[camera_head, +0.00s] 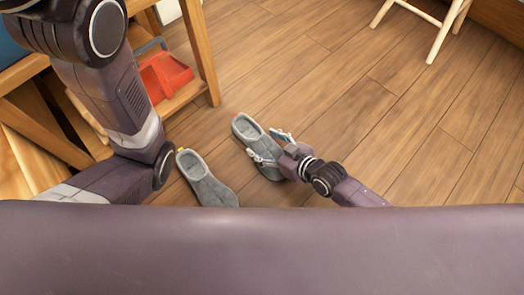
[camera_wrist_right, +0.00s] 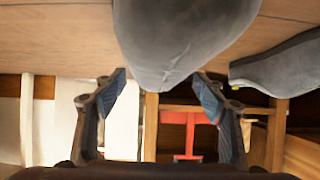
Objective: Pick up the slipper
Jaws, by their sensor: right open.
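Two grey slippers lie on the wooden floor. One slipper (camera_head: 247,131) is at my right gripper (camera_head: 271,147), whose fingers reach around it from the right. In the right wrist view this slipper (camera_wrist_right: 178,40) fills the top middle, its rounded end between the two open fingertips (camera_wrist_right: 160,88). I cannot tell whether either finger touches it. The other slipper (camera_head: 208,184) lies to the left, apart from the gripper, and its side shows at the right of the wrist view (camera_wrist_right: 278,66). My left arm comes in at the left, but its gripper is out of the picture.
A wooden shelf unit (camera_head: 204,50) stands at the left with a red dustpan-like object (camera_head: 165,75) on its low board. A pale wooden stool (camera_head: 441,28) stands at the top right. The floor (camera_head: 390,120) right of the slippers is clear.

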